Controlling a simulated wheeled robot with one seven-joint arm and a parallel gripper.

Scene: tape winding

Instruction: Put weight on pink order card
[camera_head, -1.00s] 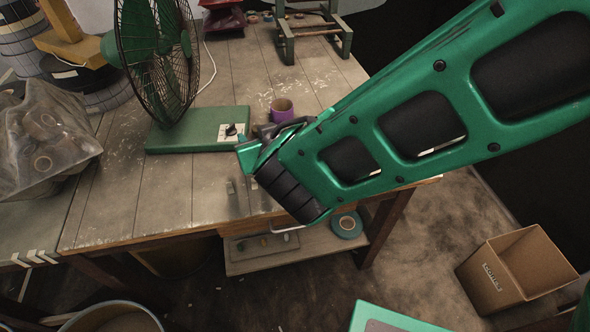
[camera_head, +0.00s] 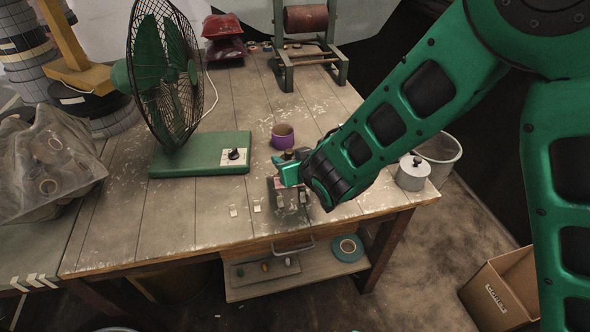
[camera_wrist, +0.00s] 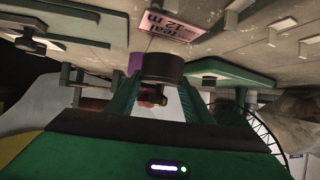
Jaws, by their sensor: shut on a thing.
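In the wrist view my gripper (camera_wrist: 160,100) is shut on the weight (camera_wrist: 162,68), a dark round block with a small knob between the green fingers. The pink order card (camera_wrist: 178,25) lies on the bench with dark print, close beside the weight in that picture. I cannot tell whether the weight touches it. In the head view the gripper hides most of the weight and card.
A green fan (camera_head: 200,168) stands left of the gripper. A grey lidded canister (camera_head: 412,176) is at the bench's right edge. A bagged pile (camera_head: 45,165) lies at left and a roller stand (camera_head: 308,45) at the back. The front-left bench is mostly clear.

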